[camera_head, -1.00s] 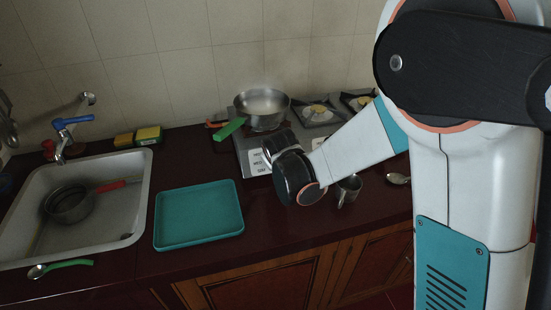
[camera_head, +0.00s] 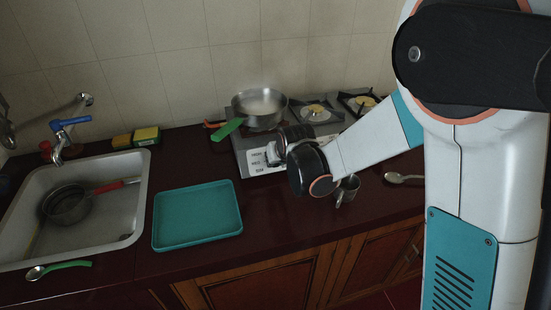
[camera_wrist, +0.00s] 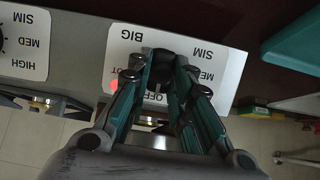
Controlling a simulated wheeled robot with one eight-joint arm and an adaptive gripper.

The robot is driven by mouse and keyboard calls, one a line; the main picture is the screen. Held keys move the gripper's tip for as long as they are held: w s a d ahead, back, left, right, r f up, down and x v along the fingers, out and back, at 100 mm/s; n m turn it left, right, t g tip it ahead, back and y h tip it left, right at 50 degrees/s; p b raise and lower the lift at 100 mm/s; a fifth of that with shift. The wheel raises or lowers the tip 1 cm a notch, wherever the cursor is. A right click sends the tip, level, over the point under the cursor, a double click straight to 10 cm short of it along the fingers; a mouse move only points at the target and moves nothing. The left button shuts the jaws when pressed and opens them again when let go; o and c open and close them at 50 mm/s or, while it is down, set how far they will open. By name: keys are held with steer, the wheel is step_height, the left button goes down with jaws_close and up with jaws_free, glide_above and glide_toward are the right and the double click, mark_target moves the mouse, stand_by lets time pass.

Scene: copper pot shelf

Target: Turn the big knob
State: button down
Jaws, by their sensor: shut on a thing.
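The big knob (camera_wrist: 161,66) is a dark knob on a white label plate (camera_wrist: 121,46) marked BIG, with SIM, MED and OFF around it, in the wrist view. My gripper (camera_wrist: 160,72) is shut on the knob, with a teal-lined finger on each side. The fingers hide much of the knob and part of the labels, so its exact setting cannot be read. In the head view my gripper (camera_head: 274,153) is at the stove's front panel, and the knob itself is hidden there.
A pan (camera_head: 258,112) with a green handle stands on the stove, and a second labelled dial (camera_wrist: 3,40) sits beside the big one. A teal tray (camera_head: 197,216) lies left of the stove.

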steer(key=shift+s, duration=0.1)
steer(key=c, duration=1.4)
jaws_free()
steer(key=shift+c, duration=0.2)
steer(key=v, duration=0.7)
steer(key=shift+d+r, duration=0.1)
steer(key=shift+r, duration=0.05)
